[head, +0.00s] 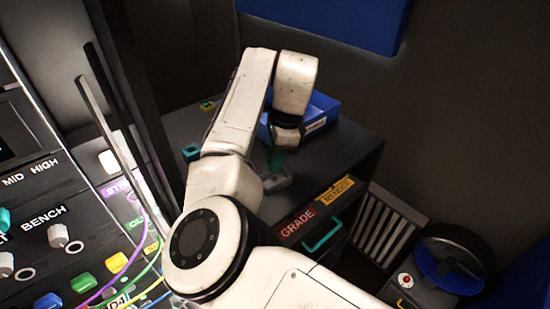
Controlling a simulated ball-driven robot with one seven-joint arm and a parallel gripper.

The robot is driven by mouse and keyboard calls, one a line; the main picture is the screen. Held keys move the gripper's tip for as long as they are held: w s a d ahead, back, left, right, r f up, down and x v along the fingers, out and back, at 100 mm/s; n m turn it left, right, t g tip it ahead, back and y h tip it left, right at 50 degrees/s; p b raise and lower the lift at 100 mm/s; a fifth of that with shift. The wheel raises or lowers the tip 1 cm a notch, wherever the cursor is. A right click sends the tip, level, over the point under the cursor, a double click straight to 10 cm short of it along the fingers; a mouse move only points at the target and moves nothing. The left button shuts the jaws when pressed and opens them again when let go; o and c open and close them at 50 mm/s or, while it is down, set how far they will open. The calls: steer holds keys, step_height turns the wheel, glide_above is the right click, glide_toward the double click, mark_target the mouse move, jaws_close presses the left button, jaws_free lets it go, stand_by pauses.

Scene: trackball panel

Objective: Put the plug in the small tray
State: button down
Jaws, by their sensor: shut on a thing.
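My gripper (283,146) hangs at the end of my white arm, pointing down over the dark cabinet top. It is shut on a small teal piece, which looks like the plug (274,160). The fingers are dark and small here, so the grip shows poorly. A small grey tray (283,184) sits on the cabinet top right below the plug, its left part behind my arm. I cannot tell whether the plug touches the tray.
A blue bin (322,115) stands behind my gripper. A teal block (191,152) lies at the cabinet's left edge. The cabinet (345,150) has a drawer with a teal handle (322,234). A panel with knobs and cables (70,215) is at left. Bare cabinet top lies right of the tray.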

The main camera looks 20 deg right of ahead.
steer(key=shift+f, duration=0.6)
stand_by(0.5)
steer(key=c, duration=1)
jaws_free()
steer(key=shift+c, duration=0.2)
step_height(320, 180, up, 11)
steer(key=d+b, duration=0.1)
steer(key=d, duration=0.1)
steer(key=shift+s+f, duration=0.2)
